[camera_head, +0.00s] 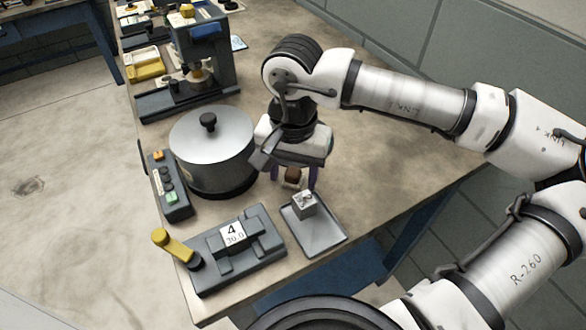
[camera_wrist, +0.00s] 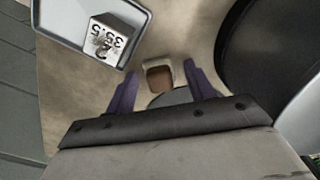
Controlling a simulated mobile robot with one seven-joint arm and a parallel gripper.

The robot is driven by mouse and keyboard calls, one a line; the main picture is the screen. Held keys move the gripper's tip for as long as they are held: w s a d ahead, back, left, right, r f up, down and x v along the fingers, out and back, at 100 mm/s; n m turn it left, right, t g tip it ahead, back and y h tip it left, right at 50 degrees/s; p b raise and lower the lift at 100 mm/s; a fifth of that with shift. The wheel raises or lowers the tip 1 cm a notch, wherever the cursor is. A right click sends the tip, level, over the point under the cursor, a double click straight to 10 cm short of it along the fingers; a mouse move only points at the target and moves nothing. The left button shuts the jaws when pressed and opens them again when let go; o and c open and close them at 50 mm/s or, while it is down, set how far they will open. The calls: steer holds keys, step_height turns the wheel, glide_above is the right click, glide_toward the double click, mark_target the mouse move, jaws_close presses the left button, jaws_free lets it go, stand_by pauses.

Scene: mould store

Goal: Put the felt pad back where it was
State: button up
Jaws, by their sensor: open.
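My gripper (camera_head: 293,181) points down over the table just behind the grey tray. It is open, its two purple fingers apart; they also show in the wrist view (camera_wrist: 158,84). A small brown piece with a pale rim (camera_wrist: 159,77) shows between and beyond the fingertips. It also shows in the head view (camera_head: 292,174), partly hidden by my gripper. A grey curved shape (camera_wrist: 172,97) shows below it in the wrist view. I cannot tell for sure which of these is the felt pad, or whether either finger touches the brown piece.
A shallow grey tray (camera_head: 318,238) holds a metal block (camera_head: 304,204) marked 2. A dark fixture (camera_head: 240,252) with a yellow-knobbed lever stands left of it. A lidded round pot (camera_head: 212,150), a button box (camera_head: 168,190) and a press (camera_head: 200,65) stand farther back. Bare table lies right.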

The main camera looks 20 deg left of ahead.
mark_target(293, 171)
step_height(293, 171, up, 12)
steer(key=b, duration=0.1)
steer(key=shift+r, duration=0.15)
stand_by(0.6)
